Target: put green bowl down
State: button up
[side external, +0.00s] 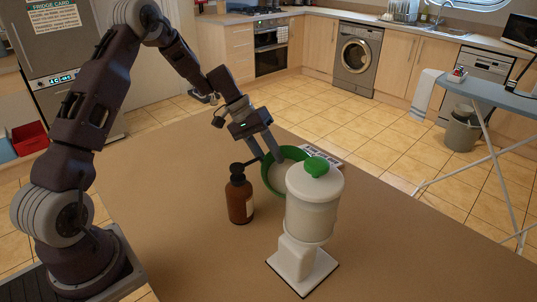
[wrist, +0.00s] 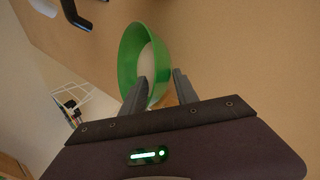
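My gripper (side external: 268,156) reaches down at the bowl's rim. In the wrist view my gripper (wrist: 160,77) has its fingers apart; the left one overlaps the bowl and the right one is outside it. I cannot tell whether a finger touches it.
A brown pump bottle (side external: 239,197) stands left of the bowl, close to my gripper. A white dispenser with a green top (side external: 314,203) stands in front of the bowl. The table (side external: 180,180) is clear to the left and at the front right.

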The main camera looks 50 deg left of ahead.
jog(key=shift+r, duration=0.4)
jog(key=v, duration=1.2)
jog(key=s+d+r+m+y, duration=0.2)
jog(key=s+d+r+y, duration=0.1)
jog(key=s+d+r, duration=0.7)
jog(key=s+d+f+m+t+y, duration=0.1)
jog(key=s+d, duration=0.1)
jog(key=s, duration=0.7)
jog(key=s+d+f+m+t+y, duration=0.1)
jog(key=s+d+t+y, duration=0.1)
jog(key=s, duration=0.8)
jog(key=shift+s+d+m, duration=0.3)
